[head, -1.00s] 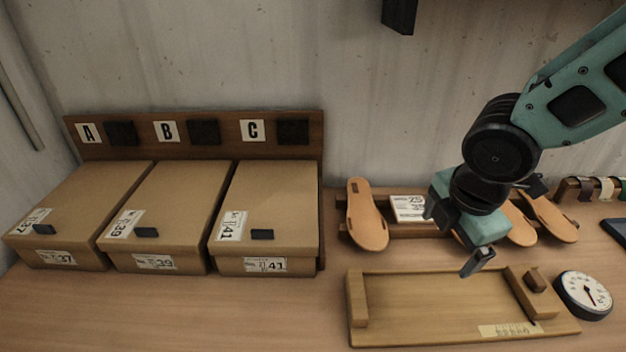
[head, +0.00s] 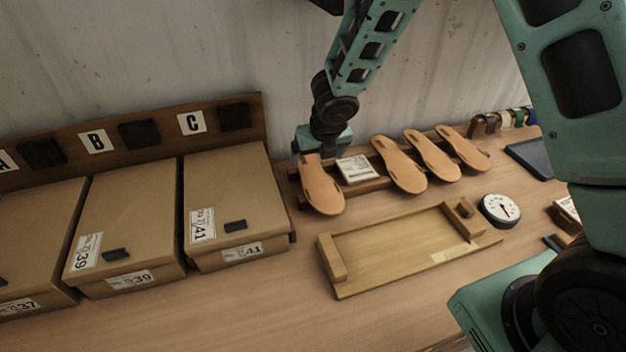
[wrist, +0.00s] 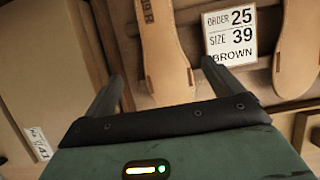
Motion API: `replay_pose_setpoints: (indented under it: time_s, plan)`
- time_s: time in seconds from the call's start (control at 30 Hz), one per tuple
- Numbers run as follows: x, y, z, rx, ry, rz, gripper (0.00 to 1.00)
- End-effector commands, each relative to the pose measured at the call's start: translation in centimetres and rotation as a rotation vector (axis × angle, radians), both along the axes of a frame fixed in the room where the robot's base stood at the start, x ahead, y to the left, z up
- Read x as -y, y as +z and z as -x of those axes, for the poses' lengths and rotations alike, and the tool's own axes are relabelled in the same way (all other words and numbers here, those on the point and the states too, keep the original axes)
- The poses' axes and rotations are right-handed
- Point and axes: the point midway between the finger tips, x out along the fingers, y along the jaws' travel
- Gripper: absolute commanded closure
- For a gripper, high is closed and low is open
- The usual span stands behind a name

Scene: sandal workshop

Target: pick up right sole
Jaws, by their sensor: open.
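Several tan soles lie on a wooden rack. The leftmost sole (head: 322,188) lies alone to the left of the order card (head: 357,168); three others, including the nearest of them (head: 400,166), lie to the card's right. My gripper (head: 318,152) is over the upper end of the leftmost sole and hides part of it. In the wrist view my open gripper (wrist: 162,74) has one finger on each side of this sole (wrist: 165,52), which carries a small dark mark. Whether the fingers touch it cannot be told.
The card (wrist: 230,36) reads order 25, size 39, brown. Lidded boxes, such as the one marked 41 (head: 258,190), stand close left of the rack. A wooden tray fixture (head: 385,250) and a round dial (head: 501,209) lie in front.

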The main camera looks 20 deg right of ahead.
Motion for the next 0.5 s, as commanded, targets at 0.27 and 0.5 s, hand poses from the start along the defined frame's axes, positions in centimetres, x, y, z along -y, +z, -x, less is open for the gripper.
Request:
replay_pose_setpoints:
  time_s: [0.27,0.5]
  plan:
    - [0.0,-3.0,-1.3,0.001,0.001,0.001,0.08]
    - [0.0,-5.8,-2.0,-0.001,0.0,0.002,0.08]
